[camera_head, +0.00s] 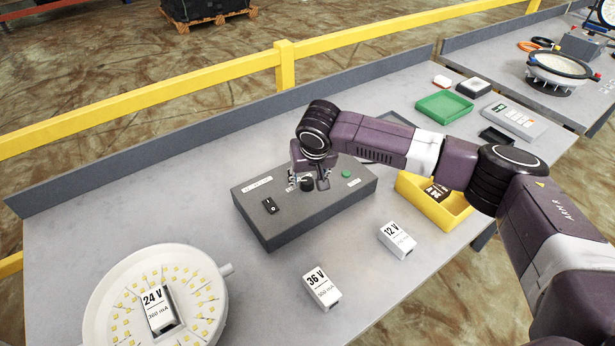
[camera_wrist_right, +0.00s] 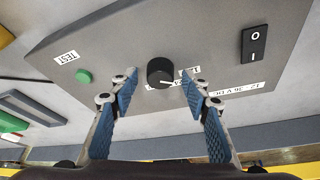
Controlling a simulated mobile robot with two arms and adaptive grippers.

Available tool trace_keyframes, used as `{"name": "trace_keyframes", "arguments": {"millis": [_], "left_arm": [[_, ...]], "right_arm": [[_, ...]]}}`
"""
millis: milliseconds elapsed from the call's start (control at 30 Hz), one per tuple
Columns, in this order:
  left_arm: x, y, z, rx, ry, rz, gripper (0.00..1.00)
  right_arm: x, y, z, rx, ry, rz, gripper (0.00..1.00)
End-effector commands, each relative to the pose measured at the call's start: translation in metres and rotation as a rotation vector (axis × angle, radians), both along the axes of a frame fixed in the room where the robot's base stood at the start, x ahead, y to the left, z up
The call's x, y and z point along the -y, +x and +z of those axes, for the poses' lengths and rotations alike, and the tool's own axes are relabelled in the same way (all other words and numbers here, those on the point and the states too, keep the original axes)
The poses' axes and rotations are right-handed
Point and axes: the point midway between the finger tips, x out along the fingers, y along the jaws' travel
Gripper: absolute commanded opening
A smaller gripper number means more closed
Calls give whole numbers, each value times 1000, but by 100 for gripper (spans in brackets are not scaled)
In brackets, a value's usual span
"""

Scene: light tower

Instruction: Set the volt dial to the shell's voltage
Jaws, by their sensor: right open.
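The grey test box (camera_head: 285,222) sits on the bench with a black volt dial (camera_wrist_right: 159,73) on its top. The dial has a white pointer line toward the lower right in the wrist view, near partly hidden labels. My right gripper (camera_wrist_right: 159,88) is open, its blue-padded fingers on either side of the dial; I cannot tell whether they touch it. In the head view the right gripper (camera_head: 309,183) is over the box and largely covers the dial. The round white shell (camera_head: 103,290) at lower left holds a block marked 24 V (camera_head: 160,313). My left gripper is out of view.
The box has a black rocker switch (camera_head: 270,205) and a green button (camera_head: 346,173). Blocks marked 36 V (camera_head: 322,289) and 12 V (camera_head: 397,240) stand in front. A yellow bin (camera_head: 455,222) and a green tray (camera_head: 430,105) lie to the right. A yellow rail (camera_head: 190,75) runs behind the bench.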

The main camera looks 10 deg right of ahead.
Motion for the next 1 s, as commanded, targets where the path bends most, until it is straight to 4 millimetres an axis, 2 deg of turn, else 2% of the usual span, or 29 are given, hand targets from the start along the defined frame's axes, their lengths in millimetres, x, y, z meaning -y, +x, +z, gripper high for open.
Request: {"name": "trace_keyframes", "arguments": {"millis": [267, 667, 1000], "left_arm": [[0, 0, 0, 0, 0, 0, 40], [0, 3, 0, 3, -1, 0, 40], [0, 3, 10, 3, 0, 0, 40]], "right_arm": [[0, 1, -3, 0, 0, 1, 43], [0, 1, -3, 0, 0, 1, 2], [-2, 0, -1, -2, 0, -56, 2]]}}
